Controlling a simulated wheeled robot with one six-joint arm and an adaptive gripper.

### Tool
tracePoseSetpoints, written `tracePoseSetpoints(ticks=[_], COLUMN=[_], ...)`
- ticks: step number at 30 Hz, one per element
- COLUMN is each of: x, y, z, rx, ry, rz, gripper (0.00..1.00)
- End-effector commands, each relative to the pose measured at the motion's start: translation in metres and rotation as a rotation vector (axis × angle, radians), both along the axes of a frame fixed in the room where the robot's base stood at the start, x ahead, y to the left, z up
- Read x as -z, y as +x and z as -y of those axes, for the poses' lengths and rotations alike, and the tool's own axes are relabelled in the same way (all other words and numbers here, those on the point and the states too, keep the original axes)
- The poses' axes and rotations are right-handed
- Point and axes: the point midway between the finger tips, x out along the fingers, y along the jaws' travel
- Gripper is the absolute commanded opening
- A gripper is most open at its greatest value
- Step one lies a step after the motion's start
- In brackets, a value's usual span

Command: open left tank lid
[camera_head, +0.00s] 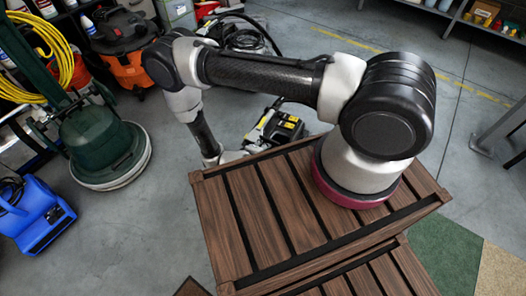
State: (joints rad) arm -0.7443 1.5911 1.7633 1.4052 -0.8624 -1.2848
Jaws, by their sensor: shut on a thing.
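A small black and yellow machine (287,126) with a light grey edge stands on the floor just beyond the wooden crate. It may be the one with the tanks, but I cannot make out a left tank lid or whether it is open. My arm reaches left over the crate and then down. Its light grey wrist (230,156) is at the crate's far left edge, close to the machine's left side. My gripper's fingers do not show; they are hidden past the wrist, behind the crate's edge or the machine.
The slatted wooden crate (236,205) fills the near middle. A green floor buffer (98,140) and a blue blower (35,215) stand at left. An orange and black vacuum (125,55) is behind. Open floor (150,220) lies left of the crate.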

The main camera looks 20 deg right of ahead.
Motion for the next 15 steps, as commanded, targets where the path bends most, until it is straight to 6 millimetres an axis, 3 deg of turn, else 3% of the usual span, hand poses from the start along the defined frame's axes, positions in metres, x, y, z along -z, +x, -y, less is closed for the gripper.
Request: tracePoseSetpoints(ticks=[15], x=[-0.067], y=[-0.049], z=[-0.056], rx=[-0.003], ry=[0.000], rz=[0.003], gripper=[0.32])
